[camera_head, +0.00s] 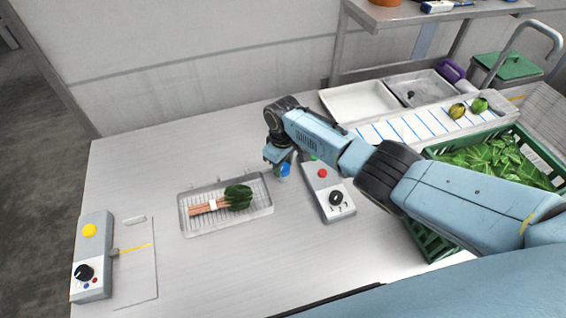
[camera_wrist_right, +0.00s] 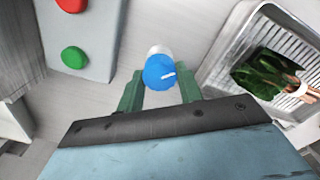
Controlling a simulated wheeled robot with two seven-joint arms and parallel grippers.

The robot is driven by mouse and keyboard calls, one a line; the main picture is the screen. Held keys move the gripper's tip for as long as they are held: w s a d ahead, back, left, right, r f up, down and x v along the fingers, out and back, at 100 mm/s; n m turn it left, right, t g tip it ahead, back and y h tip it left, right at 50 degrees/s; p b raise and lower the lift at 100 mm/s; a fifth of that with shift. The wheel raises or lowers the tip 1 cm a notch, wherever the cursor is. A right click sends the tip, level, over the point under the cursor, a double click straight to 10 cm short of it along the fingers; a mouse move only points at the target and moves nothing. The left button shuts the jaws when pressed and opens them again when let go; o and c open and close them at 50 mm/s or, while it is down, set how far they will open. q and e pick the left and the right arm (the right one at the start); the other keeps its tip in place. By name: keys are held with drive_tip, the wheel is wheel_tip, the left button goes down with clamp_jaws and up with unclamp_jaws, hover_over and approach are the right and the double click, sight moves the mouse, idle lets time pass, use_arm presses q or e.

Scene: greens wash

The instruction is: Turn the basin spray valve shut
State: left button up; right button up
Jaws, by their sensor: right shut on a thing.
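My right gripper (camera_head: 279,158) reaches down at the knob from above. In the right wrist view its two green fingers (camera_wrist_right: 160,88) stand on either side of the knob, shut on it. The fingers hide part of the knob in the head view. My left gripper is out of view.
A grey control box (camera_head: 317,187) with red and green buttons and a black dial is close beside the gripper. A wire tray (camera_head: 184,213) with bundled greens lies to the left. A green crate (camera_head: 430,240) of leaves stands right, under my arm. Another control box (camera_head: 92,255) is front left.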

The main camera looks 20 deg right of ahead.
sight(283, 167)
drive_tip(key=o, duration=1)
drive_tip(key=shift+r, duration=0.55)
drive_tip(key=shift+r+p, duration=0.8)
drive_tip(key=shift+r, duration=5.4)
